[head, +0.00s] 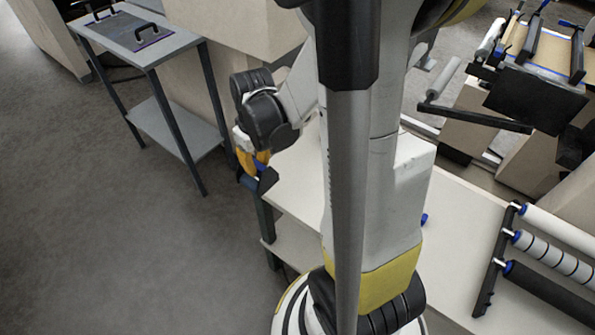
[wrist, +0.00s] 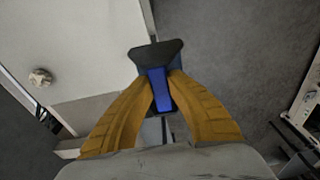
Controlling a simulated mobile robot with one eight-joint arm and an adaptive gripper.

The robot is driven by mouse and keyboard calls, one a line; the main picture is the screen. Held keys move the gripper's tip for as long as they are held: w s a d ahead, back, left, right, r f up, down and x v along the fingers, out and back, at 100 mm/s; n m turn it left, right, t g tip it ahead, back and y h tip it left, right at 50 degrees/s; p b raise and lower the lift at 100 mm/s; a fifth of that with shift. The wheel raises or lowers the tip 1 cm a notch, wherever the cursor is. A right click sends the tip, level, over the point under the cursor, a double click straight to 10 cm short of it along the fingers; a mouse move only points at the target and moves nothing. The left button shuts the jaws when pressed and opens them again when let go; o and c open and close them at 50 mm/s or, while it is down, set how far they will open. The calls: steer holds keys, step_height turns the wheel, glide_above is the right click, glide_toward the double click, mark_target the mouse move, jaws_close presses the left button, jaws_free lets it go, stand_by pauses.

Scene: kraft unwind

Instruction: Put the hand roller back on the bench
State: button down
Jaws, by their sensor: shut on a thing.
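My gripper (head: 254,162) hangs beside the left end of the bench (head: 455,215) in the head view, with orange fingers. In the wrist view my gripper (wrist: 160,86) is shut on the blue handle of the hand roller (wrist: 160,98). The roller's wide dark end points away from the fingers. In the head view only a bit of the hand roller (head: 266,180) shows below the fingers. In the wrist view the pale bench top (wrist: 95,45) lies to the left, and the roller overlaps its edge, with floor beyond. My arm hides much of the bench in the head view.
Several long rollers (head: 550,255) lie on a black rack at the bench's right. A grey side table (head: 135,40) with a black-handled plate stands at the back left. A small round pale object (wrist: 40,77) shows at left in the wrist view. Floor at left is clear.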

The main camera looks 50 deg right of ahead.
steer(key=s+d+r+p, duration=0.2)
steer(key=s+d+r, duration=0.1)
steer(key=s+d, duration=0.7)
steer(key=shift+n, duration=0.3)
steer(key=shift+w+d+f+b, duration=0.25)
steer(key=shift+w+f+b, duration=0.8)
steer(key=shift+w+f, duration=0.7)
steer(key=shift+w+d+f+b, duration=0.3)
steer(key=shift+w+f+b, duration=1)
steer(key=shift+f, duration=0.75)
steer(key=shift+w+d+f+b, duration=0.25)
steer(key=shift+w+f+b, duration=0.6)
steer(key=shift+w+f, duration=1)
steer(key=shift+s, duration=0.1)
steer(key=shift+a+f+b, duration=0.1)
steer(key=shift+f+b, duration=0.4)
steer(key=shift+f, duration=0.1)
